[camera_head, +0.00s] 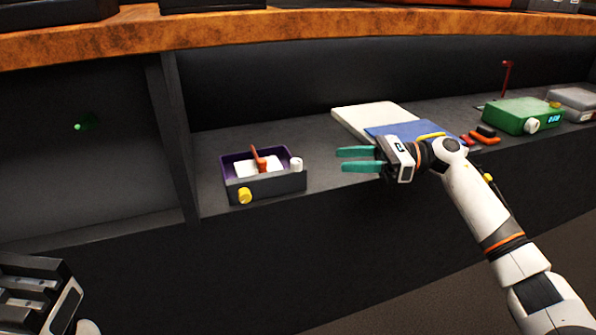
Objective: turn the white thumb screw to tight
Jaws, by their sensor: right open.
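A small dark panel box (265,185) with a purple inner rim stands on the shelf left of centre. A white knob (297,164), which looks like the white thumb screw, stands at its right corner. An orange lever (259,160) rises from the box, and a yellow knob (245,196) is on its front. My right gripper (342,160) is open and empty. Its teal fingers point left toward the white knob, with a gap between.
Right of the box lie a white slab (365,116) and a blue flat item (395,129), partly behind my right gripper. A green device (515,115) with another white knob (531,126) stands farther right. An upright divider (172,140) is left of the box.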

